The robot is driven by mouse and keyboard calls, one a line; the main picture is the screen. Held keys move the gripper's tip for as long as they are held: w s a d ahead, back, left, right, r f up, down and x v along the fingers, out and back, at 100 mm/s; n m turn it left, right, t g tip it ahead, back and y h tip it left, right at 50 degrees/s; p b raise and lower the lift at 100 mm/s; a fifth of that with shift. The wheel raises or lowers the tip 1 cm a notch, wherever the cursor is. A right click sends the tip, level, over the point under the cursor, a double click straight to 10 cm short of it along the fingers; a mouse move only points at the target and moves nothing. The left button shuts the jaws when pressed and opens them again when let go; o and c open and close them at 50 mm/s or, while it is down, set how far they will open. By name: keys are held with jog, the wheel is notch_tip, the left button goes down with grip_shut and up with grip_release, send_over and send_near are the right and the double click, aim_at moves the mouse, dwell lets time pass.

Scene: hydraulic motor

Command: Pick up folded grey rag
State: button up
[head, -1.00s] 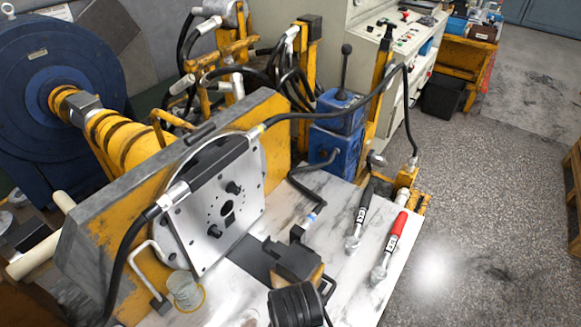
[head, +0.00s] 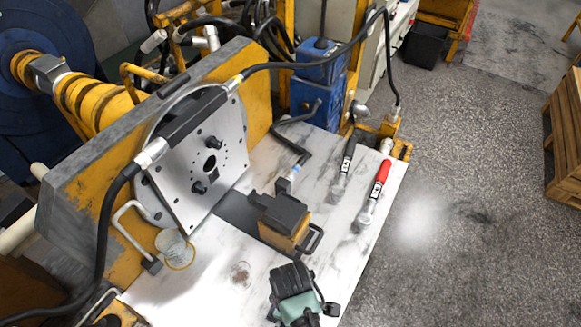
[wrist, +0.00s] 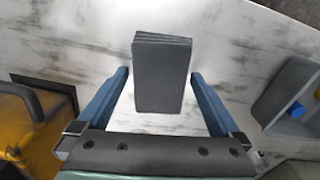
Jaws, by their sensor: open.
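The folded grey rag (wrist: 162,75) shows in the wrist view as a dark grey, layered rectangle on the white marbled tabletop (wrist: 225,50). My gripper (wrist: 160,74) is open, with one blue finger on each side of the rag and a visible gap on both sides. The fingers do not touch it, and I cannot tell how far above the tabletop they are. In the head view my gripper (head: 291,276) is at the bottom middle, over the near part of the table. I cannot make out the rag there; my gripper and wrist likely cover it.
A yellow block with a black top (head: 285,228) and handle stands just behind my gripper. A glass jar (head: 174,246) stands at left. Red-handled (head: 377,185) and black-handled (head: 346,163) tools lie at right. In the wrist view, a grey tray (wrist: 286,92) holds blue and yellow items.

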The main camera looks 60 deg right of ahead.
jog(key=shift+f, duration=0.2)
jog(key=c, duration=1.2)
jog(key=shift+o, duration=0.2)
jog(key=shift+r, duration=0.15)
notch_tip(320, 180, up, 10)
jog(key=shift+f+p, duration=0.1)
jog(key=shift+p, duration=0.6)
